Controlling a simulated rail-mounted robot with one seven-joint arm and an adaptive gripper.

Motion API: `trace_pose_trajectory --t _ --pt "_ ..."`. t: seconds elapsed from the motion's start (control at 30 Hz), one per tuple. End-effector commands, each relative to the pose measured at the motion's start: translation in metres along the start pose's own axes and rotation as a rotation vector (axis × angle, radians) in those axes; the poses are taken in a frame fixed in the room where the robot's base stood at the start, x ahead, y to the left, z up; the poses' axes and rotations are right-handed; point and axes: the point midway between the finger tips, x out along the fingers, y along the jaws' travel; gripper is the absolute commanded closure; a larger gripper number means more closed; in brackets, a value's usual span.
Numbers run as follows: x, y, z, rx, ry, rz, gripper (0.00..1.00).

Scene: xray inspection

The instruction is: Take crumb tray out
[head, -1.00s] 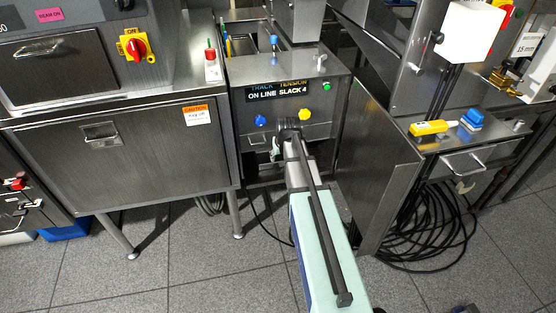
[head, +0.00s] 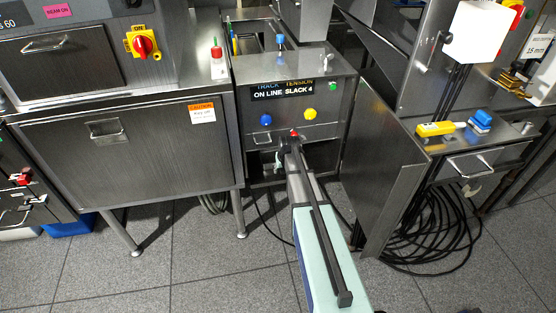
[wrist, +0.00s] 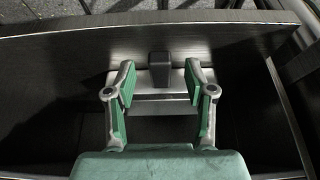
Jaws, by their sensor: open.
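The grey metal cabinet (head: 330,95) marked "ON LINE SLACK 4" has a dark opening low in its front. My gripper (head: 287,150) is at this opening and hides part of it. In the wrist view my gripper (wrist: 160,76) is open, its two green-padded fingers apart. A small dark block (wrist: 160,66) stands between the fingertips, against a brushed metal surface (wrist: 215,45). I cannot tell whether the fingers touch it. No crumb tray can be picked out for certain; this metal part may belong to it.
A blue knob (head: 265,120) and a yellow knob (head: 310,114) stick out above the opening, with a small red part (head: 294,132) below them. A steel cabinet (head: 160,150) stands left and an upright metal panel (head: 375,170) right. Black cables (head: 430,235) lie coiled on the floor.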

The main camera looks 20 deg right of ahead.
Motion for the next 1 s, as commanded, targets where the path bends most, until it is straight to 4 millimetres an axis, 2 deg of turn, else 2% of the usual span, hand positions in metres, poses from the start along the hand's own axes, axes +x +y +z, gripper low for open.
trace_pose_trajectory --t 0.03,0.13,0.37,0.4,0.53,1.0 --pt "0.009 0.000 -0.002 0.000 -0.001 0.000 0.46" --pt "0.018 0.000 -0.001 0.000 -0.001 0.000 0.46" --pt "0.019 0.000 0.000 0.000 0.000 0.000 0.46" --pt "0.019 0.000 0.000 0.000 0.000 0.000 0.53" --pt "0.019 0.000 0.000 0.000 0.000 0.000 0.99" --pt "0.018 0.000 -0.001 0.000 0.001 0.000 1.00"
